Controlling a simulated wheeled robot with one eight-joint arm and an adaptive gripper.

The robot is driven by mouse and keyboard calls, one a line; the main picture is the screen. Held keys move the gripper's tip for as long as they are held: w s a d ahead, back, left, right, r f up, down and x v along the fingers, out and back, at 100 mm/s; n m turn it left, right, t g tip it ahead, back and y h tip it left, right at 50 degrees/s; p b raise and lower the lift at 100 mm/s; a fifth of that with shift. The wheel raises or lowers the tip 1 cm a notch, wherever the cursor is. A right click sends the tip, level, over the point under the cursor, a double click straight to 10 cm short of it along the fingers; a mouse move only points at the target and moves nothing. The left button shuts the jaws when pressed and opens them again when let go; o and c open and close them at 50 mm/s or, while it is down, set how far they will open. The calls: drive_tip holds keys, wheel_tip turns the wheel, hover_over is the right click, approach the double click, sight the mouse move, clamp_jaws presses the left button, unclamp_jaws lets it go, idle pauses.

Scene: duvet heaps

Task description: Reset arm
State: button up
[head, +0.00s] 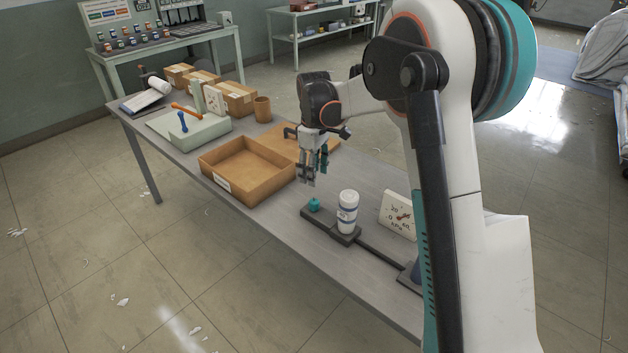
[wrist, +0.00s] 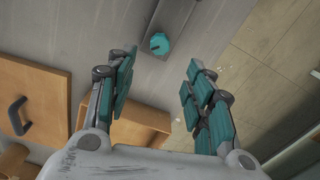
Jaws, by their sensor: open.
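My gripper (head: 308,172) hangs over the table (head: 290,222), between the open brown box and the dark stand. Its fingers point down. In the wrist view my gripper (wrist: 160,85) is open, its two teal fingers well apart with nothing between them. A teal knob (head: 314,205) on the dark stand (head: 322,222) also shows beyond the fingertips in the wrist view (wrist: 159,43). A white bottle (head: 347,212) stands upright on the same stand.
An open brown box (head: 228,188) is left of my gripper. A brown board with a dark handle (head: 325,146) lies behind it. Cartons (head: 238,98), a cup (head: 262,109) and a pale tray (head: 205,134) fill the far end.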

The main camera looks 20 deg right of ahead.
drive_tip(key=shift+r, duration=0.25)
drive_tip(key=s+r+m+t, duration=0.3)
drive_tip(key=s+r+m, duration=0.1)
drive_tip(key=s+r, duration=0.95)
drive_tip(key=s+f+m+t, duration=0.3)
drive_tip(key=s+m+t, duration=0.1)
drive_tip(key=s, duration=1.7)
drive_tip(key=shift+m, duration=0.6)
